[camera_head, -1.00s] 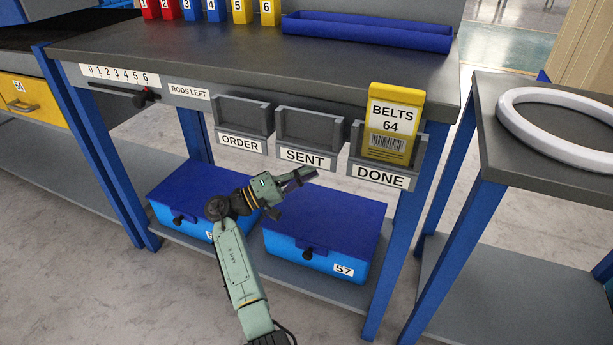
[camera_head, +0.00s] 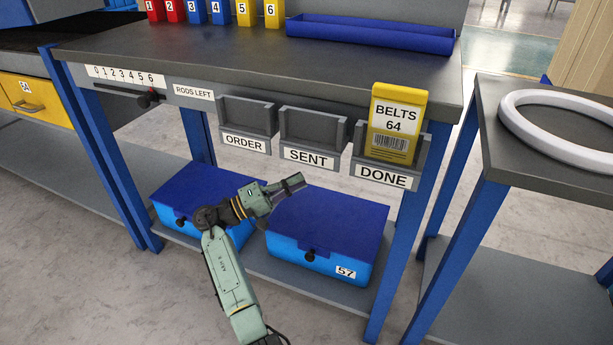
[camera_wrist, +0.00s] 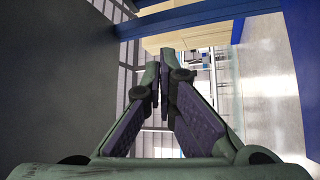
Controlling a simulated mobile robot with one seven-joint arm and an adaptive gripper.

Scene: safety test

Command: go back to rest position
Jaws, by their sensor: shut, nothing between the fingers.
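My gripper (camera_head: 291,186) is shut and empty in the head view. It hangs in front of the workbench (camera_head: 250,72), below the SENT holder (camera_head: 312,130) and over the lids of the two blue boxes, as seen in the picture. In the wrist view my gripper (camera_wrist: 163,88) shows its two fingers closed together at the tips, with nothing between them. My arm reaches up from the bottom of the head view.
A yellow BELTS 64 card (camera_head: 396,122) stands in the DONE holder (camera_head: 384,178); the ORDER holder (camera_head: 246,118) and SENT holder are empty. Blue boxes (camera_head: 205,180) (camera_head: 328,225) sit on the lower shelf. A side table (camera_head: 540,165) bears a white ring (camera_head: 510,113).

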